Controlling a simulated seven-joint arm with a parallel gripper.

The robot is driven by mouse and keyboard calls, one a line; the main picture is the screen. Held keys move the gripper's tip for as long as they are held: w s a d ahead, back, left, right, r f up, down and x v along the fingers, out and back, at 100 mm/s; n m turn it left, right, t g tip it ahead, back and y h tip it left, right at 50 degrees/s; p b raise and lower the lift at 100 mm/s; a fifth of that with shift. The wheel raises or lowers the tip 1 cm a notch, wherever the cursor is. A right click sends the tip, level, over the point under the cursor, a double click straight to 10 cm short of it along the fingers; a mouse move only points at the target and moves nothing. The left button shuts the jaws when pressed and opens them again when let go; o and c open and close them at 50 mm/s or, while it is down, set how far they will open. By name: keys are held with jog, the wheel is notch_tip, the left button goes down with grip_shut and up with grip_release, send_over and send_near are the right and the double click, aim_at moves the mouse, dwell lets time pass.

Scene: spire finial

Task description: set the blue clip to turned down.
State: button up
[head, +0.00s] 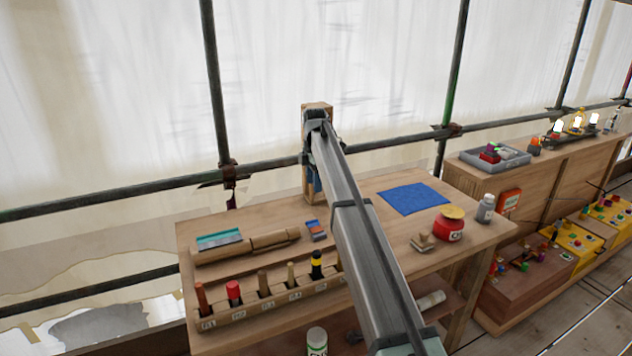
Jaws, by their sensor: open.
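A wooden post (317,107) stands upright at the back of the workbench. A small blue part (317,184) shows low on the post beside my arm; it may be the blue clip, but my arm covers much of it and I cannot tell which way it is turned. My gripper (308,158) is at the far end of my arm, in front of the post. It is open, its fingers are mostly hidden, and I cannot tell whether it touches the post.
The workbench (375,187) carries a blue cloth (414,197), a red jar (450,224), a white bottle (486,208) and a rack (265,304) of handled tools. A blue and red block (316,230) lies left of my arm. Scaffold bars (216,90) run behind.

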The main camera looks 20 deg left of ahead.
aim_at(314, 226)
jog(key=m, duration=1.1)
jog(key=shift+s+d+g+h, duration=0.25)
jog(key=shift+d+g+h, duration=0.15)
jog(key=shift+m, duration=0.3)
jog(key=shift+o, duration=0.2)
jog(key=shift+o, duration=0.8)
jog(key=shift+s+f, duration=0.1)
jog(key=shift+f, duration=0.05)
jog(key=shift+o, duration=0.6)
jog(key=shift+s+d+f, duration=0.15)
jog(key=shift+s+f, duration=0.05)
jog(key=shift+f, duration=0.15)
jog(key=f+m, duration=0.2)
jog(key=f, duration=0.3)
jog(key=f+m, duration=0.2)
jog(key=f, duration=0.3)
jog(key=a+f+m, duration=0.1)
jog(key=f, duration=0.3)
jog(key=shift+w+f+m+t+y, duration=0.3)
jog(key=shift+w+f+m, duration=0.05)
jog(key=shift+f+m, duration=0.05)
